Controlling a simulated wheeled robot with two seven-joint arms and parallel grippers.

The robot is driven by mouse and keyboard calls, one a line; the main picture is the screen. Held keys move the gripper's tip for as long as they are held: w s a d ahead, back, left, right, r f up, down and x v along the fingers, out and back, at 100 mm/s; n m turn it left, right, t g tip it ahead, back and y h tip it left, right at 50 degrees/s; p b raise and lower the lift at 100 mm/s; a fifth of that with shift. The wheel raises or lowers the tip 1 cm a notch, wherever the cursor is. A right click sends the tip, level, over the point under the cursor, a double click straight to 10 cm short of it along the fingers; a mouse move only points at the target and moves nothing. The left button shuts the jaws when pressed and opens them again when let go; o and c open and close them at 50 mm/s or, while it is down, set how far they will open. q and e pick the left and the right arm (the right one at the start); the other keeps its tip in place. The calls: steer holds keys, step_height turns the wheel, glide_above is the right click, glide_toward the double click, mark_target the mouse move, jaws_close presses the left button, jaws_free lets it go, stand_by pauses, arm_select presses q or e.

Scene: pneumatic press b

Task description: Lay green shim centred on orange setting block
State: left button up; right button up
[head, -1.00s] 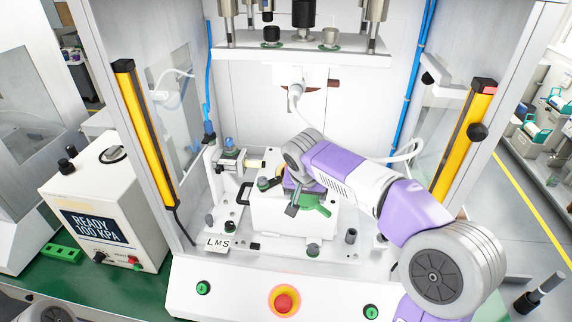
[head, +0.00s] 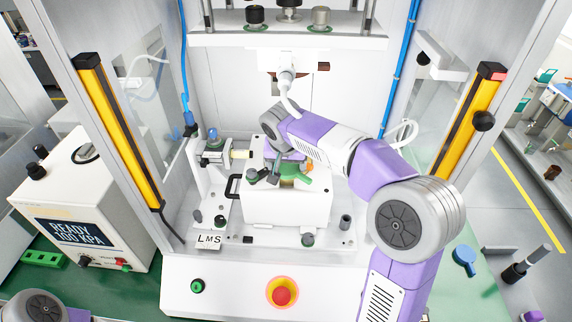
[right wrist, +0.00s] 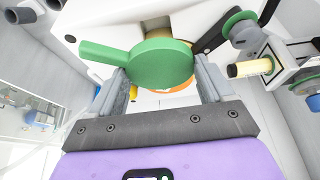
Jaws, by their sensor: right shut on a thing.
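The green shim is a round disc with a flat handle. In the right wrist view the shim (right wrist: 162,63) sits between the two fingers of my right gripper (right wrist: 165,85), which is shut on it. Its handle points to the left of that view. A thin orange edge of the setting block (right wrist: 174,90) shows just past the shim's rim; the rest is hidden behind the shim. I cannot tell whether shim and block touch. In the head view my right gripper (head: 286,174) holds the shim (head: 290,181) over the white fixture. My left gripper is out of view.
The white fixture (head: 287,208) has a black handle on its left and stands on the press bed. A clamp with a yellow tip (head: 240,154) is at its left. Yellow light-curtain posts (head: 120,130) flank the opening. The press head (head: 288,38) hangs above.

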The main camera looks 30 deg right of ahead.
steer(key=shift+w+d+f+p, duration=0.1)
steer(key=shift+w+d+p, duration=0.65)
steer(key=shift+w, duration=0.35)
steer(key=shift+w+d+f+p, duration=0.1)
steer(key=shift+w+d+p, duration=0.5)
steer(key=shift+w+p, duration=0.45)
steer(key=shift+w+d+f+p, duration=0.1)
steer(key=shift+w+d+p, duration=0.55)
steer(key=shift+w, duration=0.65)
steer(key=shift+f+b, duration=0.5)
steer(key=shift+f, duration=0.15)
steer(key=o, duration=1)
steer(key=shift+r, duration=0.15)
